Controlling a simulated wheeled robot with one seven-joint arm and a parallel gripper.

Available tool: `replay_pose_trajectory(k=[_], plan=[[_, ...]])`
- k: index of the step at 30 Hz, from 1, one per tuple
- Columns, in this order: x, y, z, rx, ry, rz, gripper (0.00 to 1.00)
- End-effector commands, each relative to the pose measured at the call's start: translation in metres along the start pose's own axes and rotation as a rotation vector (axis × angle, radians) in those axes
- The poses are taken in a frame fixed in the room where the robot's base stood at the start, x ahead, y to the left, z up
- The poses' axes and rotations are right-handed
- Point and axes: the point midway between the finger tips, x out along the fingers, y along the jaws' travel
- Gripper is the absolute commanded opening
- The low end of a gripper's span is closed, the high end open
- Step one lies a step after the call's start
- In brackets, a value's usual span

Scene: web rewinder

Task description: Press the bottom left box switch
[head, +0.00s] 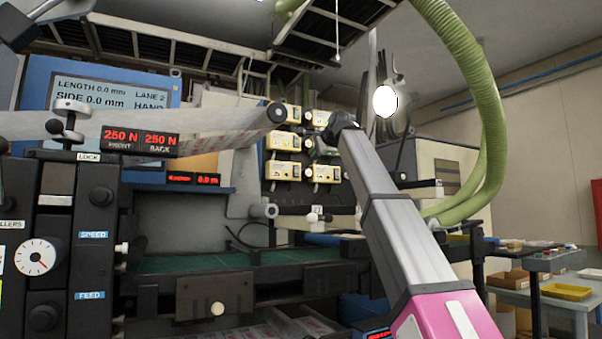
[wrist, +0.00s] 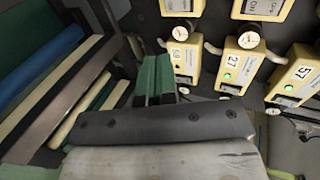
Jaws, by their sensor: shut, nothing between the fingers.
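Yellow switch boxes hang in rows on the machine's panel. The bottom left box (head: 283,170) shows in the head view, in the lowest row of the left column, with a pale round knob at its right.
Other yellow boxes stand close by, one labelled 27 (wrist: 240,66) and one labelled 57 (wrist: 297,75). A green hose (head: 480,90) loops at the right. Rollers (wrist: 60,75) fill the wrist view's left.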

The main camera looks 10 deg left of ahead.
Motion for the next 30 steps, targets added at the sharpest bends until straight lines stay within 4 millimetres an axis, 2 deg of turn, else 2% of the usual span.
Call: replay_pose_trajectory(k=[7,21,30], plan=[[0.017,-0.001,0.0,0.0,-0.001,0.001,0.0],[0.103,-0.001,-0.001,0.0,0.0,0.001,0.0],[0.135,-0.011,0.0,0.0,0.0,0.0,0.0]])
